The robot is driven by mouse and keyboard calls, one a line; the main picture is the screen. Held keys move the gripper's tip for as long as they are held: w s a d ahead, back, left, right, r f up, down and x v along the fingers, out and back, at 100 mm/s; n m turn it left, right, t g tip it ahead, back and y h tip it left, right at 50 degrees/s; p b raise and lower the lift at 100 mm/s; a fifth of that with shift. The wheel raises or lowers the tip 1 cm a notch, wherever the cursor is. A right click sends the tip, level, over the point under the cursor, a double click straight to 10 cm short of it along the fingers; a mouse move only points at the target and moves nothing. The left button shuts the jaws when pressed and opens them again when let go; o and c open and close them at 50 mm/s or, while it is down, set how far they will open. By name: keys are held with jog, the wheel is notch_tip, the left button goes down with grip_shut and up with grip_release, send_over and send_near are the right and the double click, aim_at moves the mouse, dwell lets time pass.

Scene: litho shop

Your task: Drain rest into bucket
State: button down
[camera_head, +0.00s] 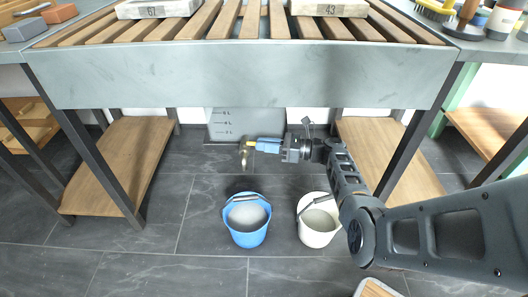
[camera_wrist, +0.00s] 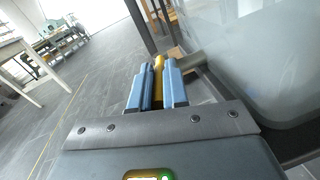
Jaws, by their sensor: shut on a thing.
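A translucent grey tank (camera_head: 246,124) with litre marks stands under the stone sink; its wall also fills the right of the wrist view (camera_wrist: 270,60). My gripper (camera_head: 254,144), with blue fingers, is in front of the tank. It is shut on a yellow handle (camera_wrist: 158,72), seen between the fingers in the wrist view. A blue bucket (camera_head: 246,234) stands on the floor below, with grey matter inside. I cannot tell whether liquid is flowing.
The slatted sink (camera_head: 240,75) overhangs the tank, with stones marked 67 (camera_head: 158,9) and 43 (camera_head: 329,8) on top. Wooden lower shelves (camera_head: 125,160) flank the gap at left and right (camera_head: 388,160). The tiled floor left of the blue bucket is clear.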

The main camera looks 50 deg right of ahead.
jog(key=shift+w+d+n+g+y+b, duration=0.2)
jog(key=shift+n+g+y+b, duration=0.2)
jog(key=shift+y, duration=0.15)
jog(key=shift+w+d+n+g+y+b, duration=0.1)
jog(key=shift+d+n+g+y+b, duration=0.1)
jog(key=shift+n+g+y+b, duration=0.3)
jog(key=c, duration=1.1)
grip_release()
jog(key=shift+d, duration=0.1)
jog(key=p+v, duration=0.1)
jog(key=v, duration=0.6)
jog(key=shift+s+d+f, duration=0.1)
jog(key=shift+s+d, duration=0.1)
jog(key=shift+s, duration=0.05)
